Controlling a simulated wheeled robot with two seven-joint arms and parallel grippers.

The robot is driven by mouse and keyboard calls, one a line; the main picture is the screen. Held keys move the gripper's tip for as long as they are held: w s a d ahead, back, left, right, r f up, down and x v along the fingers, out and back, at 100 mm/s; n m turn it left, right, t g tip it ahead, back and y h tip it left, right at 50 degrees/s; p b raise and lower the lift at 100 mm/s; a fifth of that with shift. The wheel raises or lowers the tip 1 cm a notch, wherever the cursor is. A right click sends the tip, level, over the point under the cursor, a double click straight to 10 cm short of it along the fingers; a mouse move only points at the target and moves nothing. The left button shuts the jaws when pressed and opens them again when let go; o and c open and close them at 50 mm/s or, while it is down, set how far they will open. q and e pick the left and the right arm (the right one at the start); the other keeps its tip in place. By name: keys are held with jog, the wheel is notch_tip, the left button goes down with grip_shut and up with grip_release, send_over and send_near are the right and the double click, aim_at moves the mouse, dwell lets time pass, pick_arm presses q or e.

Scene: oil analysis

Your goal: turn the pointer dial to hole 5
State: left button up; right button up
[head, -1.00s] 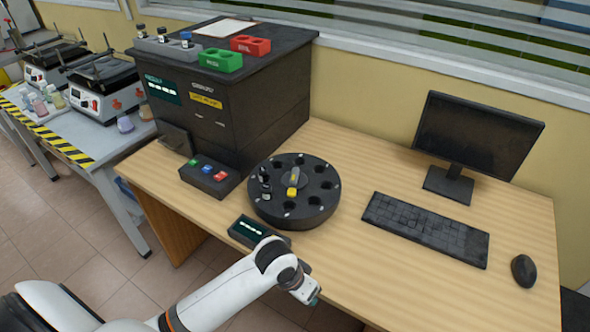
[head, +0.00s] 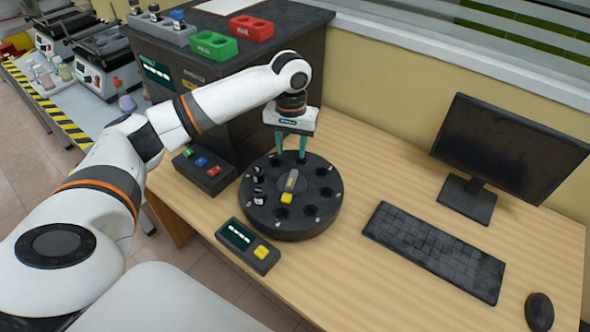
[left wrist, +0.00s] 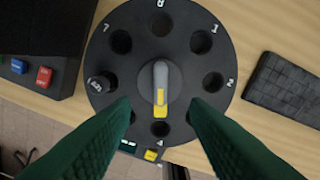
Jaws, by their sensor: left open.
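The pointer dial (head: 290,184) is a grey bar with a yellow end at the centre of a round black disc (head: 270,232) ringed with holes. In the left wrist view the pointer (left wrist: 161,82) is upright in the picture, its yellow end toward the bottom hole (left wrist: 160,129), opposite the 8. My left gripper (head: 290,156) is open, fingers down, over the far part of the disc. In its wrist view the green fingers (left wrist: 160,106) lie either side below the pointer, apart from it.
Dark vials (head: 258,195) stand in holes on the disc's left. A display box with a yellow button (head: 261,252) sits in front. A button box (head: 204,172) and black cabinet are at left. Keyboard (head: 434,250), monitor (head: 497,150) and mouse (head: 539,312) are at right.

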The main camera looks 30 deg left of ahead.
aim_at(292, 177)
pick_arm(q)
notch_tip(292, 177, down, 4)
jog(key=shift+s+r, duration=0.15)
jog(key=shift+r, duration=0.05)
notch_tip(292, 177, down, 6)
jog(key=shift+r+p, duration=0.15)
jog(key=shift+p, duration=0.15)
jog(key=shift+f, duration=0.55)
pick_arm(e)
jog(key=shift+w+a+r, duration=0.15)
jog(key=shift+w+r, duration=0.15)
